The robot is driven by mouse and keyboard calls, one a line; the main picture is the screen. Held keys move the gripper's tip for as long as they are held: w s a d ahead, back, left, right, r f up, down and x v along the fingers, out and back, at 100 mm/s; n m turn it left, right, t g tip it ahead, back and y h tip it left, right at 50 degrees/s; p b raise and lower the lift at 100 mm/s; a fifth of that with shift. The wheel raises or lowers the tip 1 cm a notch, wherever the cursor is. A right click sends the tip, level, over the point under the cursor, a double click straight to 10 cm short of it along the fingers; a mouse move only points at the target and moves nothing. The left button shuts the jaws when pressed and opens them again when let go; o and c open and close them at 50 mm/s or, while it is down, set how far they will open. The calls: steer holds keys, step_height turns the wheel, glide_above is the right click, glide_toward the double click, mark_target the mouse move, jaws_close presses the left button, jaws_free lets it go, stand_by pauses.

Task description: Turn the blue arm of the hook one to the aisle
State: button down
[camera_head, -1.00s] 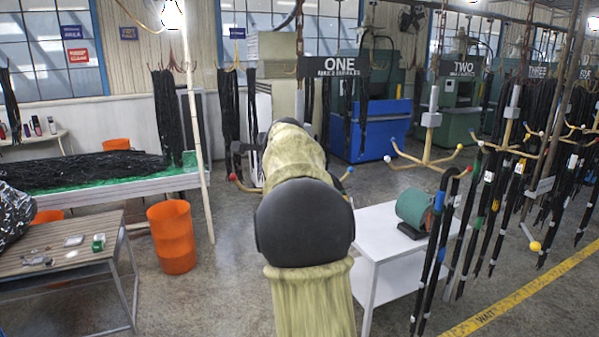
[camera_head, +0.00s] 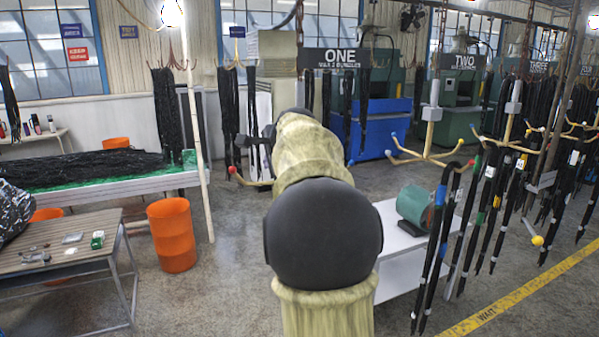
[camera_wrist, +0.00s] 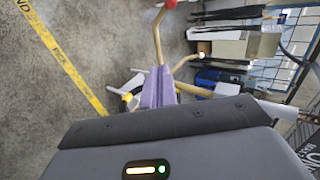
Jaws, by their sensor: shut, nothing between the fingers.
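Hook one hangs below the ONE sign (camera_head: 333,57), mostly hidden behind my arm in the head view. Its red-tipped arm (camera_head: 252,182) sticks out to the left of my arm. A small blue tip (camera_head: 350,163) shows just right of my arm. In the wrist view, tan hook arms (camera_wrist: 158,40) spread around my gripper (camera_wrist: 160,85), one with a red ball (camera_wrist: 170,3). The gripper's purple fingers look closed together in front of the hook's middle. I cannot tell whether they touch it. No blue ball shows in the wrist view.
Hook two (camera_head: 428,155) hangs to the right, with black hoses beside it. A white table (camera_head: 400,262) with a green cylinder (camera_head: 414,207) stands right of my arm. An orange bin (camera_head: 172,235) and a slatted table (camera_head: 60,250) are at left. A yellow line (camera_head: 500,305) crosses the floor.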

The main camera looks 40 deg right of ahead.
steer(key=s+a+b, duration=0.1)
steer(key=s+b, duration=0.1)
steer(key=s, duration=0.5)
steer(key=shift+a+b, duration=0.4)
steer(key=shift+s, duration=0.1)
steer(key=s+a+f+n+g+y+b, duration=0.1)
steer(key=s+a+f+n+g+b, duration=0.15)
steer(key=a+f+n, duration=0.7)
steer(key=s+a+f+g+y+b, duration=0.1)
steer(key=a+f+g+b, duration=0.2)
steer(key=f, duration=1.3)
steer(key=s+a+f+n+g+b, duration=0.1)
steer(key=s+a+f+n+b, duration=0.1)
steer(key=s+a+f+n, duration=0.3)
steer(key=s+a+f+n+g+b, duration=0.1)
steer(key=s+a+f+n, duration=0.5)
steer(key=f, duration=0.8)
steer(key=s, duration=0.3)
steer(key=shift+s+a+f+y+b, duration=0.25)
steer(key=shift+a+y+b, duration=0.05)
steer(key=shift+b, duration=0.1)
steer(key=shift+g, duration=0.25)
